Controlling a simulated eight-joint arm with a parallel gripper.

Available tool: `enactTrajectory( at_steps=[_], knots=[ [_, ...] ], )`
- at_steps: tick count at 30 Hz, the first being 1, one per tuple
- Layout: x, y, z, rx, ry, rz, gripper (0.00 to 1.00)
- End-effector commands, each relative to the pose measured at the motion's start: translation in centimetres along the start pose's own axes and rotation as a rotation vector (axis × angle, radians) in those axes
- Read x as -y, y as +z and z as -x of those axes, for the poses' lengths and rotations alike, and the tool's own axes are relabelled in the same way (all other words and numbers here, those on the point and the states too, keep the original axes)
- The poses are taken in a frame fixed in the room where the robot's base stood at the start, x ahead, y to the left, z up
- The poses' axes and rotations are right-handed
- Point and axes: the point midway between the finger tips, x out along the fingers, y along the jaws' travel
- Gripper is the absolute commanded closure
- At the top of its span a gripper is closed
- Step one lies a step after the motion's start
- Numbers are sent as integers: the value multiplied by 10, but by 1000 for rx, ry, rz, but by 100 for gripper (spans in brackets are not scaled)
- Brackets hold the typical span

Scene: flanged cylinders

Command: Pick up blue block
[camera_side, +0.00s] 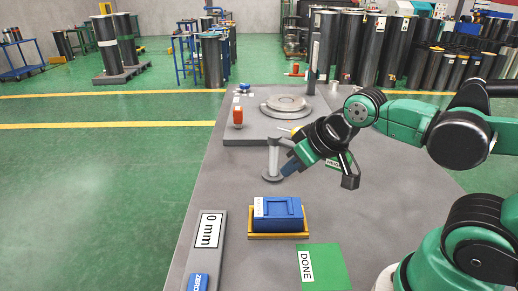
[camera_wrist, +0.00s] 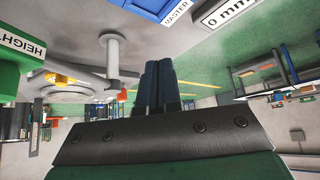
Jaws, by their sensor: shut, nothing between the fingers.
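The blue block (camera_side: 283,213) sits in a shallow yellow tray (camera_side: 278,236) near the front middle of the table, with a white label at its left end. In the wrist view, part of a blue object with a label reading like "MASTER" (camera_wrist: 150,6) shows at the top edge, cut off by the frame. My gripper (camera_side: 289,167) is above and behind the block, apart from it, tilted down to the left. Its dark blue fingers also show in the wrist view (camera_wrist: 158,66), together and with nothing between them.
A grey flanged cylinder (camera_side: 273,160) stands close beside my fingertips; contact is unclear. A round grey fixture (camera_side: 287,105) and an orange item (camera_side: 238,117) are behind. A "0 mm" plate (camera_side: 208,231), blue "ZERO" patch (camera_side: 198,283) and green "DONE" patch (camera_side: 325,267) lie near the front.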

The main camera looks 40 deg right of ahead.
Motion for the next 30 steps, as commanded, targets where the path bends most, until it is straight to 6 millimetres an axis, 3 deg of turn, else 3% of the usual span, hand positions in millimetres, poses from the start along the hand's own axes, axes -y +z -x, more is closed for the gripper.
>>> enactTrajectory(
  at_steps=[10,18,21,30],
  knots=[
    [0,0,0,1,0,0,100],
    [0,0,0,1,0,0,23],
    [0,0,0,1,0,0,0],
    [0,-1,-2,23,-2,30,0]
  ],
)
